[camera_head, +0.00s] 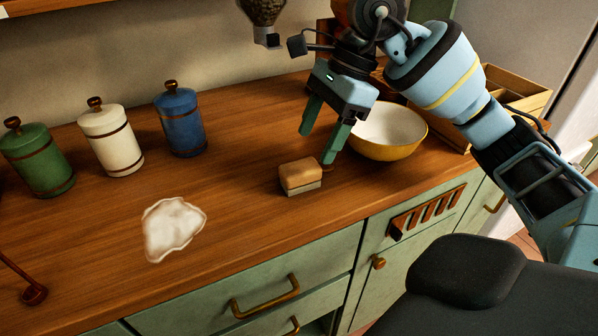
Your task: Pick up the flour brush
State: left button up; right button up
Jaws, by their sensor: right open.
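The flour brush (301,173), a small block with a tan wooden top and a paler grey lower part, lies on the wooden counter near its front edge. A white patch that looks like flour (174,228) is spread on the counter to its left. My right gripper (317,146) is open, with its two green fingers pointing down. In the picture its fingertips are just above and behind the brush, with nothing between them. I cannot tell the exact height of the gap. My left gripper is not in view.
A yellow bowl with a white inside (390,130) stands close to the right of my gripper. Green (38,160), white (111,140) and blue (181,122) lidded canisters stand at the back left. A wooden crate (520,92) is at the back right. The counter's middle is largely clear.

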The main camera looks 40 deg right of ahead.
aim_at(303, 166)
jog(key=shift+w+a+f, duration=0.15)
jog(key=shift+a+f, duration=0.1)
jog(key=shift+f, duration=0.4)
jog(key=shift+w+a+f, duration=0.1)
jog(key=shift+f, duration=0.2)
jog(key=shift+a+f, duration=0.15)
jog(key=shift+f, duration=0.1)
jog(key=x, duration=0.4)
jog(key=shift+w+a+f+b, duration=0.1)
jog(key=shift+a+f+b, duration=0.05)
jog(key=shift+f+b, duration=0.2)
jog(key=shift+r, duration=0.1)
jog(key=c, duration=1.1)
